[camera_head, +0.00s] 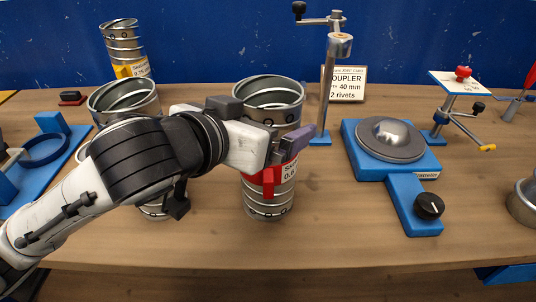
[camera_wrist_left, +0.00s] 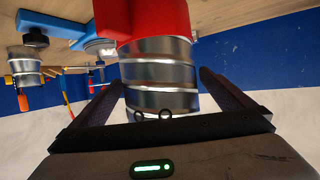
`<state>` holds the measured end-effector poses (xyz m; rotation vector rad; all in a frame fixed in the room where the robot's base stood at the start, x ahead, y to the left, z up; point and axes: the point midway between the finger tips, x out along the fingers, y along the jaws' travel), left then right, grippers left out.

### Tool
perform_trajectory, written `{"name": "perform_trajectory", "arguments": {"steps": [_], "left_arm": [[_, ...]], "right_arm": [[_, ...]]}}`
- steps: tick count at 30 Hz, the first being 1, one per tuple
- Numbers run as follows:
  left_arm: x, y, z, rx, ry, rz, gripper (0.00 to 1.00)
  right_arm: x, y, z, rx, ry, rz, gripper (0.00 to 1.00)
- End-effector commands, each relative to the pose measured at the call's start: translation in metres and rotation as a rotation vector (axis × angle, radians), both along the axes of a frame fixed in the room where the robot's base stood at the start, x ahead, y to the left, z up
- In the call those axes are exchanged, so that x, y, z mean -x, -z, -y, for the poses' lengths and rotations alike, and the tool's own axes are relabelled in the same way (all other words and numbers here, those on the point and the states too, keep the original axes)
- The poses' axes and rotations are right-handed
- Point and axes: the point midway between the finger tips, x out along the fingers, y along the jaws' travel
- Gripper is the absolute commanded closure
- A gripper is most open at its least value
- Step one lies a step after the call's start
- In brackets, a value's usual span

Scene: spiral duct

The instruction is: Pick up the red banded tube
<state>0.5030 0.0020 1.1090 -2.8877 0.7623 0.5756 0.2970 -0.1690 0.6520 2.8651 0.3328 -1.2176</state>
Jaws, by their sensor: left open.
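The red banded tube is a silver spiral duct (camera_head: 268,205) standing upright on the bench in the middle of the head view. It has an open top, a red band and a partly covered white label. My left gripper (camera_head: 283,152) reaches across the tube's middle from the left and hides part of it. In the left wrist view, the tube (camera_wrist_left: 160,72) lies between the two spread fingers of this gripper (camera_wrist_left: 160,85), with the red band beyond its bare metal rings. The fingers are open, with gaps visible on both sides. My right gripper is not in view.
Another duct (camera_head: 122,92) stands left, partly behind my arm. A yellow-labelled duct (camera_head: 124,45) stands at the back left. A crank post (camera_head: 327,90) and a coupler sign (camera_head: 348,84) are close behind right. A blue domed fixture (camera_head: 390,165) is on the right. The front bench strip is clear.

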Motion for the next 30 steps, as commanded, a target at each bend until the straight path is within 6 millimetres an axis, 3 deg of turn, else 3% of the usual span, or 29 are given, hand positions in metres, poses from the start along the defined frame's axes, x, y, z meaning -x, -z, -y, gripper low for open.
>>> {"name": "perform_trajectory", "arguments": {"steps": [8,21,30], "left_arm": [[-0.0035,0.0013,0.0020,0.000,0.000,0.001,0.00],[-0.0034,-0.0005,0.0018,0.003,0.000,0.004,0.71],[-0.0036,-0.0082,0.0021,0.003,0.000,0.006,0.71]], "right_arm": [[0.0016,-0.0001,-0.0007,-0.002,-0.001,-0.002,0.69],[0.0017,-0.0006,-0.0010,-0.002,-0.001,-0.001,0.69],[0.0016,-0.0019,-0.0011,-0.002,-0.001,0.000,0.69]]}}
